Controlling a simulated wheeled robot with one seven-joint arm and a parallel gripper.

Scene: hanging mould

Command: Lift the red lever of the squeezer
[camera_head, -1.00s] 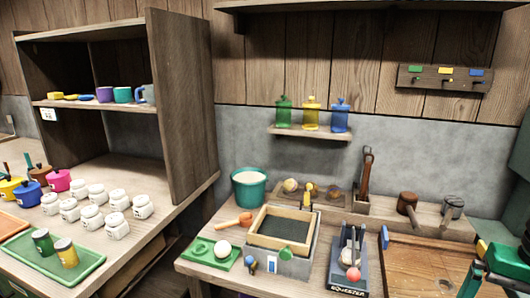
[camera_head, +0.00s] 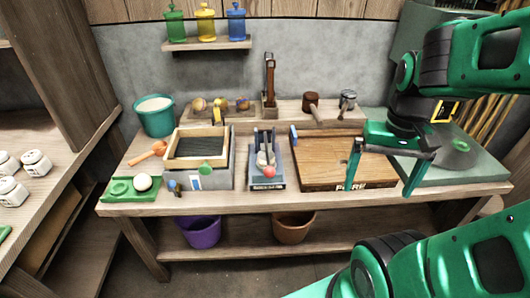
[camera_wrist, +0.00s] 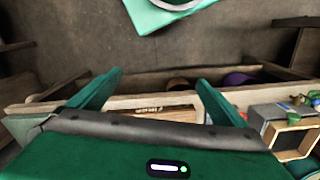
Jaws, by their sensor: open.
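The squeezer (camera_head: 279,178) is a dark blue-grey stand at the middle of the workbench in the head view, with lettering on its front. Its lever ends in a red ball (camera_head: 269,172), low near the front of the stand. My gripper (camera_head: 382,182) is to the right of the squeezer, apart from it, over the front part of the wooden board. Its green fingers are spread with nothing between them. In the wrist view my gripper (camera_wrist: 158,92) also shows open near the bench's front edge. I cannot make out the squeezer in that view.
A grey box with a wooden frame (camera_head: 226,141) stands close left of the squeezer. A wooden board (camera_head: 320,160) lies close right. A green tray (camera_head: 118,196) with a white ball is at front left. Purple (camera_head: 200,232) and brown (camera_head: 293,229) pots stand on the lower shelf.

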